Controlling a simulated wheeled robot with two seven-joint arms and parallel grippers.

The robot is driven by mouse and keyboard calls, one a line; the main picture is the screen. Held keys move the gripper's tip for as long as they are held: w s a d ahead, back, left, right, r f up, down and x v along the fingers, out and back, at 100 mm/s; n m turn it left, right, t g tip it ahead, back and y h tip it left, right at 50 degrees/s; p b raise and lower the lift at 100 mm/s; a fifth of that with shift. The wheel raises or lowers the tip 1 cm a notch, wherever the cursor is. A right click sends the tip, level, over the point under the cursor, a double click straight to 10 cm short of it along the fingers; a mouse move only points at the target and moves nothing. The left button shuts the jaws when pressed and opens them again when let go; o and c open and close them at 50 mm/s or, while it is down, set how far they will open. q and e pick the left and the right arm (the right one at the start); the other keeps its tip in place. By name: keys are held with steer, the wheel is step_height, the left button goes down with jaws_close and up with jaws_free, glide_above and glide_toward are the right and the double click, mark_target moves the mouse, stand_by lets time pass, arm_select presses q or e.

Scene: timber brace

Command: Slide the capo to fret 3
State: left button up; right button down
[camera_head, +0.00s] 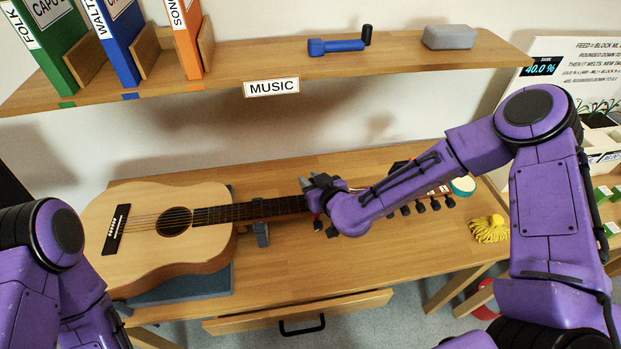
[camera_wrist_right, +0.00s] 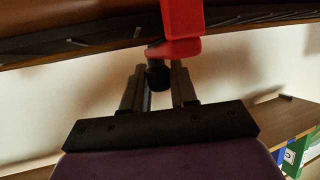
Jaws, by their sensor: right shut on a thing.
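The acoustic guitar (camera_head: 150,215) lies on the table, body at the left and neck (camera_head: 240,212) running right. My right gripper (camera_head: 318,188) is at the neck, right of the body. In the right wrist view the red capo (camera_wrist_right: 182,25) is around the neck at the fretboard edge. My right gripper (camera_wrist_right: 157,78) has its two dark fingers on either side of the capo's black stem and is shut on it. In the head view the gripper and wrist hide most of the capo, so its exact fret cannot be read. My left gripper is out of view.
A grey neck support (camera_head: 262,235) stands under the neck. A yellow tasselled item (camera_head: 489,229) and a teal-and-white round item (camera_head: 463,186) lie to the right. The shelf above holds binders (camera_head: 105,40), a blue tool (camera_head: 336,46) and a grey block (camera_head: 450,37). The table front is clear.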

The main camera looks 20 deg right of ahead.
steer(key=shift+d, duration=0.1)
steer(key=c, duration=1)
jaws_free()
steer(key=shift+o, duration=0.2)
steer(key=shift+s, duration=0.1)
steer(key=b+v, duration=0.1)
steer(key=v, duration=0.9)
steer(key=shift+s, duration=0.2)
steer(key=shift+r, duration=0.1)
